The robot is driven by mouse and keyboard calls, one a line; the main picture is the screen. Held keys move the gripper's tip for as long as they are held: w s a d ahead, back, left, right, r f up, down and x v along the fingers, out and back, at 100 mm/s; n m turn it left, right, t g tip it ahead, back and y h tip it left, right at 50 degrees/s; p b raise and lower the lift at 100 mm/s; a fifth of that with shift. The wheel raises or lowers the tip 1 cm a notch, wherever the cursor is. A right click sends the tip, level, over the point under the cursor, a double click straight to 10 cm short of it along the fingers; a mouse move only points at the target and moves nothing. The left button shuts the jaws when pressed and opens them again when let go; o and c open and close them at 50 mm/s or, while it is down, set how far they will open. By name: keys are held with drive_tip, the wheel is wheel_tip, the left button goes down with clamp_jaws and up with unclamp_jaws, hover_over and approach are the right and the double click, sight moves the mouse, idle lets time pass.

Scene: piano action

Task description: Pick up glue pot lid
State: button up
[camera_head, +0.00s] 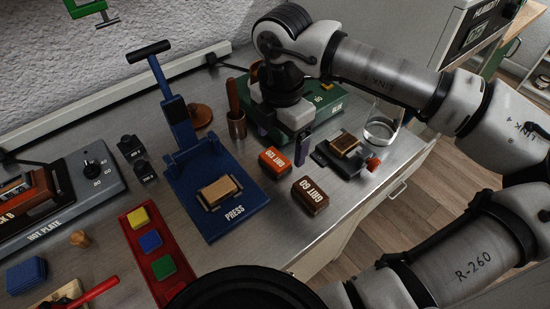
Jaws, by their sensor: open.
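My gripper (301,150) points down at the front edge of the green glue unit (325,100), above the bench. It is open, and no object shows between its fingers. One dark purple finger is clear; the other is hard to make out. A copper-brown round part (254,73) shows partly behind my wrist at the back of the green unit; I cannot tell if it is the pot or its lid. A flat brown round piece (201,116) lies on the bench behind the blue press. It may be the glue pot lid, but I cannot be sure.
A brown cup with an upright handle (237,124) stands left of my gripper. The orange grit block (274,161), brown grit block (310,195), a small dark fixture (343,152) and a glass beaker (381,130) are close by. The blue press (245,208) stands left.

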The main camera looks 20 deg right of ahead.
sight(277, 157)
drive_tip(key=f, duration=0.1)
drive_tip(key=f+p, duration=0.1)
drive_tip(key=f, duration=0.2)
drive_tip(key=shift+w+a+f+p, duration=0.1)
drive_tip(key=shift+w+a+p, duration=0.15)
drive_tip(key=shift+a+p, duration=0.1)
drive_tip(key=shift+f, duration=0.6)
drive_tip(key=c, duration=1.1)
drive_tip(key=shift+o, duration=0.2)
wheel_tip(277, 157, up, 20)
drive_tip(key=p, duration=0.9)
